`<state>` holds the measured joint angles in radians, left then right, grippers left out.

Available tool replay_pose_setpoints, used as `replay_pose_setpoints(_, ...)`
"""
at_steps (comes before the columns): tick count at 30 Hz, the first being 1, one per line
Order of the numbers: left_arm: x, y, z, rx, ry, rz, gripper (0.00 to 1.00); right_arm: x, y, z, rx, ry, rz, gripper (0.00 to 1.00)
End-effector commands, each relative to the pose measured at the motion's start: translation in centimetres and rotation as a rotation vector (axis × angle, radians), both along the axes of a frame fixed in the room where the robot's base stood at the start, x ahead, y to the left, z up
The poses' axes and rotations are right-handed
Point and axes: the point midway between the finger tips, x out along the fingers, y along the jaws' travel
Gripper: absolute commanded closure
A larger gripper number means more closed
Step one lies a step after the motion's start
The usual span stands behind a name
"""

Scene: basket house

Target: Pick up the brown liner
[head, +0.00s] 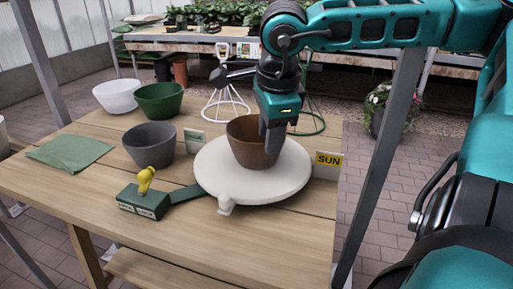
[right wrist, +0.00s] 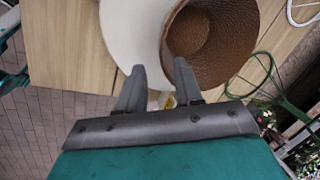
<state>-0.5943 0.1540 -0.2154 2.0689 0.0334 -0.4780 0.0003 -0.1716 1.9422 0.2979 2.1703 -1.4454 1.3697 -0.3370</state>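The brown liner (head: 248,141) is an upright, open bowl on the round white turntable (head: 290,184). In the right wrist view the liner (right wrist: 228,42) shows its hollow inside at the upper right. My right gripper (head: 272,148) points down at the liner's right side and covers part of it in the head view. In the right wrist view its two fingers (right wrist: 160,68) are apart. One fingertip overlaps the liner's near rim and the other is outside it, over the white turntable (right wrist: 130,28). I cannot tell whether either touches. My left gripper is not in view.
A grey bowl (head: 150,144), a green bowl (head: 159,100) and a white bowl (head: 117,95) stand left on the wooden table (head: 95,212). A green block with a yellow knob (head: 145,200) is at front. A SUN sign (head: 328,160) stands right of the turntable. Wire stands are behind.

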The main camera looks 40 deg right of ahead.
Motion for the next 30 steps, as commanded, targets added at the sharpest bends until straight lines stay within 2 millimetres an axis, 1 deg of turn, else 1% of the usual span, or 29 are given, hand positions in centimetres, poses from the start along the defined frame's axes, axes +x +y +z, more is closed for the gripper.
replay_pose_setpoints(8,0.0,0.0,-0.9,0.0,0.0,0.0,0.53,1.3,-0.5,-3.0,0.001,0.004,-0.001,0.65)
replay_pose_setpoints(9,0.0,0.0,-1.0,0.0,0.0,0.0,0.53,1.4,-0.5,-3.6,0.002,0.005,-0.001,0.65)
replay_pose_setpoints(12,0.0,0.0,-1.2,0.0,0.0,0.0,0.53,1.7,-0.7,-4.6,0.003,0.003,0.0,0.65)
replay_pose_setpoints(15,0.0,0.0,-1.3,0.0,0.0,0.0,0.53,1.8,-0.7,-4.9,0.003,-0.001,0.001,0.65)
replay_pose_setpoints(21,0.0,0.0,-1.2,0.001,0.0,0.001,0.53,1.8,-0.7,-4.8,0.003,-0.002,0.0,0.65)
replay_pose_setpoints(30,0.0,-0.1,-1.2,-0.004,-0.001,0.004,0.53,1.8,-0.7,-4.8,0.002,0.0,0.0,0.93)
